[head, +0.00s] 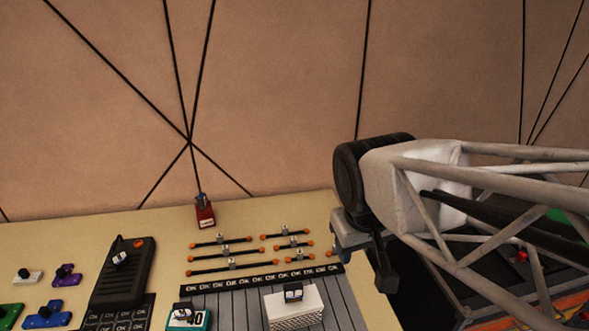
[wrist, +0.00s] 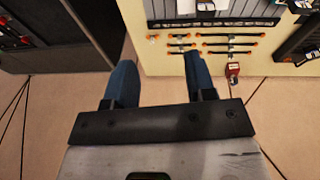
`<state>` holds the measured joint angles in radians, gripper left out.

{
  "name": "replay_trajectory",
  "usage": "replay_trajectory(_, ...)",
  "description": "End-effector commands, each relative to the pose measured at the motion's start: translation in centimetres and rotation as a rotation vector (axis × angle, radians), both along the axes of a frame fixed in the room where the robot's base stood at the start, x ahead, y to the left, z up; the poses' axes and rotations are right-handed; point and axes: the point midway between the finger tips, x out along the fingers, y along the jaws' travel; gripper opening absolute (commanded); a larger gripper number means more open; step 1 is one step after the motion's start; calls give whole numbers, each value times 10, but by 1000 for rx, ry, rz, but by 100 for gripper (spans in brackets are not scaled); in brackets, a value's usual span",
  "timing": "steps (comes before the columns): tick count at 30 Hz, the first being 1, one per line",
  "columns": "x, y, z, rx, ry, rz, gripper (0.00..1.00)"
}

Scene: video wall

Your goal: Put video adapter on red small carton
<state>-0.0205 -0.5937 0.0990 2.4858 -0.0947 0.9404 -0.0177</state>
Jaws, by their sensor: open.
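The red small carton (head: 205,214) stands upright near the back edge of the beige desk, with a small grey-blue piece (head: 201,198) at its top. It also shows in the wrist view (wrist: 233,70), right of my fingers. Small black-and-white pieces sit on a white box (head: 293,310), a teal carton (head: 202,319) and a dark console (head: 122,280). I cannot tell which piece is the video adapter. My gripper (wrist: 160,78) is open and empty, its two blue fingers apart. In the head view my gripper (head: 378,268) hangs by the desk's right edge.
Rows of sliders with orange ends (head: 225,252) and a strip of OK keys (head: 265,282) lie mid-desk. Purple and blue pieces (head: 66,274) lie at left. A dark unit with red parts (wrist: 12,35) stands left in the wrist view. The back-left desk is clear.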

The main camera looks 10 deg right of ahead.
Motion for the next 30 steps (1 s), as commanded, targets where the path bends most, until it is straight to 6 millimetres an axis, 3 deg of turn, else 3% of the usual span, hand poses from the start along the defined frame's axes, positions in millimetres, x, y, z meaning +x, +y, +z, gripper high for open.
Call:
replay_trajectory(3, -17, 1, -1, 55, -17, -63, 50)
replay_trajectory(7, -25, 3, -2, 82, -22, -93, 50)
replay_trajectory(30, -25, 3, -3, 86, -23, -97, 50)
